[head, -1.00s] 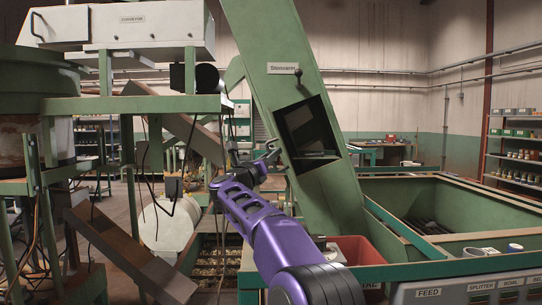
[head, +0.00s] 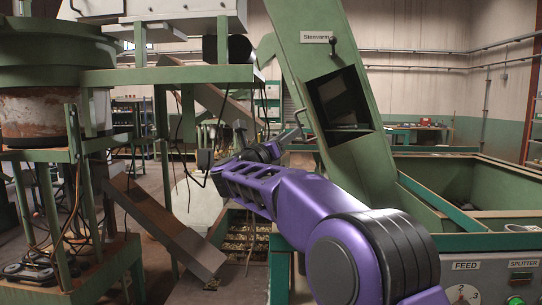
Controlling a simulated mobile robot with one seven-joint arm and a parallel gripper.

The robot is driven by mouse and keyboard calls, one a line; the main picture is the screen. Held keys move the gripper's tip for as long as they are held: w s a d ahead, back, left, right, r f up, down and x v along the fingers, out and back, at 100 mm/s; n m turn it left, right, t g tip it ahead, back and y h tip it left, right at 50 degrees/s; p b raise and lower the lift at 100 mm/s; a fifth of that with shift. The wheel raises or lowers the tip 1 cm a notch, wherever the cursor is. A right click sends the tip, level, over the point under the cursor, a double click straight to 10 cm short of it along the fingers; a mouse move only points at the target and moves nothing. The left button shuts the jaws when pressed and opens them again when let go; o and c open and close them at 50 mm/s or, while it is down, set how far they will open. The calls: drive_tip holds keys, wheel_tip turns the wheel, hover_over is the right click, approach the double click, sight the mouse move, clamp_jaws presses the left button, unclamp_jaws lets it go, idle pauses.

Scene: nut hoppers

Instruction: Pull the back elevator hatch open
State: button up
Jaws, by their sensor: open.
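The green elevator (head: 378,150) slopes up through the middle of the head view, with a label and a dark knob (head: 333,46) near its top. A dark square opening (head: 342,100) shows in its near face, with a dark panel inside. I cannot make out a separate back hatch; the elevator's far side is hidden. My purple arm reaches from the lower right toward the elevator's left edge. My gripper (head: 272,150) is small and partly hidden by my arm, left of and below the opening. It is open, and I see nothing held in it.
A green frame with a hanging chute (head: 165,230) and cables stands at left. A crate of small parts (head: 245,240) lies low behind my arm. A green hopper (head: 490,200) and a control panel (head: 490,285) fill the right. Shelves stand at the far right.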

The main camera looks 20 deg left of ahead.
drive_tip(key=v, duration=0.7)
drive_tip(key=shift+s+b, duration=0.35)
drive_tip(key=shift+b, duration=0.1)
drive_tip(key=shift+a+f, duration=0.1)
drive_tip(key=shift+a, duration=0.05)
